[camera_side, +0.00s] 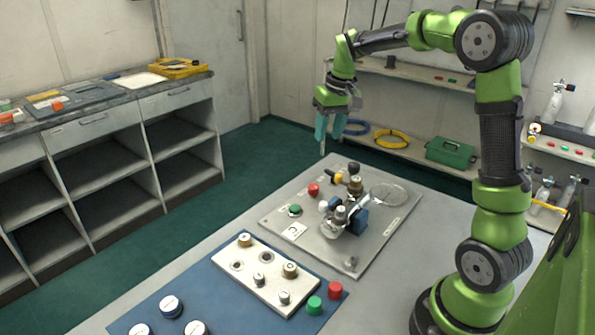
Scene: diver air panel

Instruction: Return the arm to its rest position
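My gripper (322,148) hangs from my green and black arm in the upper middle of the side view. Its teal fingers point down, above and behind the far left edge of the grey panel plate (272,218). It touches nothing that I can see. The plate carries a blue block with metal fittings (357,220), a red knob (313,189), a green knob (294,209) and a brass fitting (355,186).
A cabinet bench (110,125) stands left. Shelves with hoses and a green toolbox (450,151) stand behind.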

